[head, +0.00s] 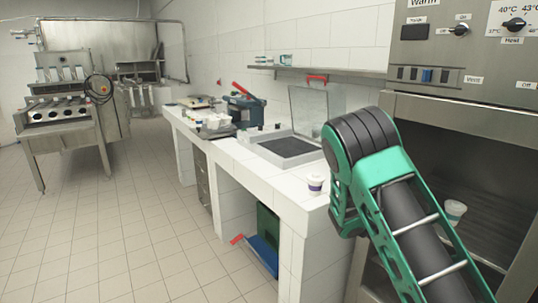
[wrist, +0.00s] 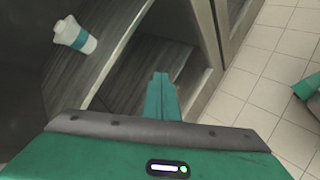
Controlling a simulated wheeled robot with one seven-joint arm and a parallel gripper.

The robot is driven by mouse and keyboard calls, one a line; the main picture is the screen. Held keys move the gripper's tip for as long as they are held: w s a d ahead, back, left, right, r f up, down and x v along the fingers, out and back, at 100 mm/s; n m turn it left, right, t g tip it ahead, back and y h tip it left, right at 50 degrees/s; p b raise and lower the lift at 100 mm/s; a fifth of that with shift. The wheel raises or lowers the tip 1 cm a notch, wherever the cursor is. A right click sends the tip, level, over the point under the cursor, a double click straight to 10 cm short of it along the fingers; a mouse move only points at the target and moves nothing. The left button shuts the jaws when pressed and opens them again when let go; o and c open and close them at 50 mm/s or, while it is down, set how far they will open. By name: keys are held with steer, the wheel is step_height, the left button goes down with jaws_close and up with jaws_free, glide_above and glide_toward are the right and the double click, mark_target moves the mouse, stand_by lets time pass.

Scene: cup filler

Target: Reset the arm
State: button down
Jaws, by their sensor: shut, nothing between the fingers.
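My gripper (wrist: 161,98) shows in the wrist view with its green fingers together and nothing between them. It points toward the front edge of a metal cabinet interior. In the head view my green and black arm reaches into the right side of the picture, and the gripper itself is hidden there. A white cup with a teal band (wrist: 75,35) is inside the cabinet, up and left of my gripper and apart from it. A cup also shows in the cabinet in the head view (head: 455,211), to the right of my arm.
The warming cabinet (head: 430,60) stands at the right, open at the front. A white tiled counter (head: 250,168) holds a small cup (head: 315,184), a dark-topped device (head: 288,147) and a blue-green box (head: 243,110). A green bin (head: 268,230) sits below.

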steer(key=s+a+r+m+y, duration=0.2)
steer(key=s+r+m, duration=0.3)
steer(key=s, duration=0.7)
steer(key=s+a+r+m+y, duration=0.2)
steer(key=s+r+m+y, duration=0.3)
steer(key=s, duration=0.8)
steer(key=s+a+r+m+g+y, duration=0.1)
steer(key=s+a+r+m+y, duration=0.2)
steer(key=s, duration=1)
step_height(320, 180, up, 4)
steer(key=m+y, duration=0.1)
steer(key=m, duration=0.2)
steer(key=shift+w+f, duration=0.3)
steer(key=shift+w, duration=0.35)
steer(key=shift+a, duration=0.15)
